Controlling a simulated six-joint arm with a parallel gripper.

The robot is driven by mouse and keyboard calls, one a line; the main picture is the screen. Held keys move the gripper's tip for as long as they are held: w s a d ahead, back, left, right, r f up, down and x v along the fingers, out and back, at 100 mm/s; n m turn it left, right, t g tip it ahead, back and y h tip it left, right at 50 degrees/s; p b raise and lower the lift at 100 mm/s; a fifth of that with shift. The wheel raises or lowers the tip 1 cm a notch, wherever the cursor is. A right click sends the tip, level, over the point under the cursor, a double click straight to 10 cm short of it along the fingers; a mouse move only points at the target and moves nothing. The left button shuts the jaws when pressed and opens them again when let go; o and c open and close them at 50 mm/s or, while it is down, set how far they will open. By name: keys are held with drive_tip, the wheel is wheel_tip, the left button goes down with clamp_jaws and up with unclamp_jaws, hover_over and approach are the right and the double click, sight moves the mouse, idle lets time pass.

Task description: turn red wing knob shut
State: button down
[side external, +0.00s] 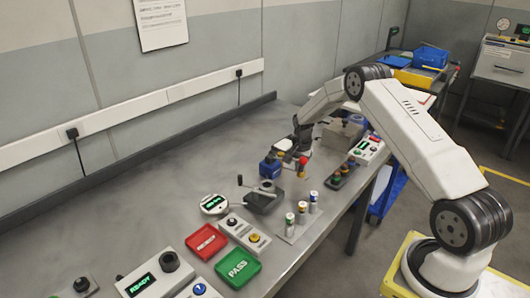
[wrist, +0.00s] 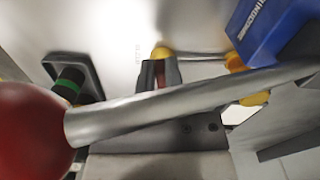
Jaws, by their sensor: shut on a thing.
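In the wrist view, my gripper (wrist: 159,75) has its dark fingers close together on a small red piece (wrist: 161,72), which I take to be the red wing knob. Only a sliver of the knob shows between the fingers, so its angle cannot be told. A yellow part (wrist: 161,52) shows just beyond the fingertips. In the side external view, my gripper (side external: 295,165) is low over the bench beside a blue block (side external: 270,167), and the knob cannot be made out clearly.
A silver lever (wrist: 190,108) with a large red ball (wrist: 35,132) crosses close to the wrist camera. A blue body (wrist: 272,30) stands at upper right. A dark tray (wrist: 75,75) holds a green-banded piece. In the side external view, several small cylinders (side external: 302,210) stand nearer the front.

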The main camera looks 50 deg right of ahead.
drive_tip(key=shift+w+m, duration=0.25)
drive_tip(key=shift+m, duration=1.15)
drive_tip(key=c, duration=0.7)
unclamp_jaws()
drive_tip(key=shift+r, duration=3.95)
drive_tip(key=shift+a, duration=0.1)
